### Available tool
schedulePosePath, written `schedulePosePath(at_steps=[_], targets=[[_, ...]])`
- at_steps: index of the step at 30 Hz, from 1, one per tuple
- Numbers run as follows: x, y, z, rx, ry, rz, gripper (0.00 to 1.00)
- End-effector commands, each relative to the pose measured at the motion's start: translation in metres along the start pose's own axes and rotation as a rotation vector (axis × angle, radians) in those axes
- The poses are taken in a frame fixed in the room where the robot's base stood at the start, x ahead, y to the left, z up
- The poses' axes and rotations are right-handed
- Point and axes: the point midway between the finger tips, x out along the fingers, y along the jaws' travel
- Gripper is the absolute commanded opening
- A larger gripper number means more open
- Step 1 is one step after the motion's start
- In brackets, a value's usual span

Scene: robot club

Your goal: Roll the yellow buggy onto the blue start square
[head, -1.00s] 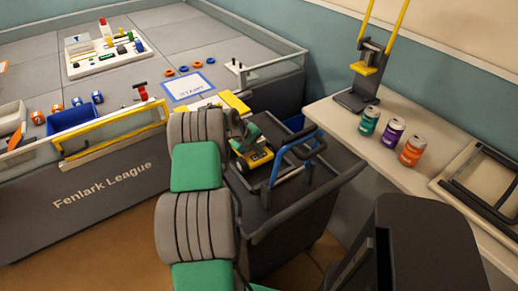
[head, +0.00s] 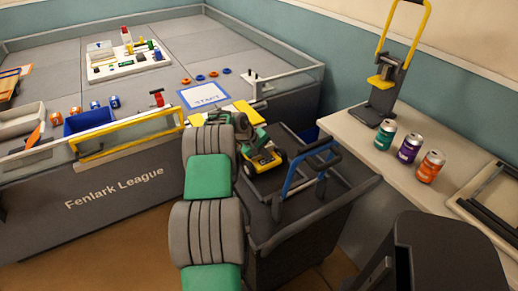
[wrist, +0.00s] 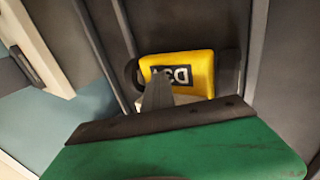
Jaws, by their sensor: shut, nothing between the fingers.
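The yellow buggy (head: 266,161) with dark wheels stands on the grey top of a cart, beside the field table. In the wrist view its yellow body (wrist: 203,66) carries a dark label with white marks, partly hidden. My gripper (head: 256,142) is at the buggy's upper side in the head view, and my arm covers part of it. In the wrist view my dark fingers (wrist: 157,90) are shut, in front of the buggy; I cannot tell whether they touch it. The blue-edged START square (head: 204,95) lies on the table near its front right corner, with nothing on it.
A yellow piece (head: 243,110) lies at the table edge between cart and square. A blue handle frame (head: 306,165) rises from the cart. A yellow barrier (head: 125,135) and clear walls edge the table. Cans (head: 409,148) stand on the right bench.

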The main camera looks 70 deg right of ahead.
Motion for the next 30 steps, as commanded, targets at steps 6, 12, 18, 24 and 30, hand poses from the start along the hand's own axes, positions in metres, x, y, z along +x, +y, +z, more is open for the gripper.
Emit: schedulePosePath(at_steps=[6, 12, 18, 24, 30], targets=[[0.009, -0.009, -0.009, -0.009, -0.015, -0.01, 0.0], [0.009, -0.009, -0.024, -0.009, -0.015, -0.01, 0.0], [0.009, -0.009, -0.038, -0.011, -0.016, -0.011, 0.0], [0.009, -0.009, -0.052, -0.01, -0.016, -0.011, 0.0], [0.009, -0.01, -0.059, -0.011, -0.016, -0.012, 0.0]])
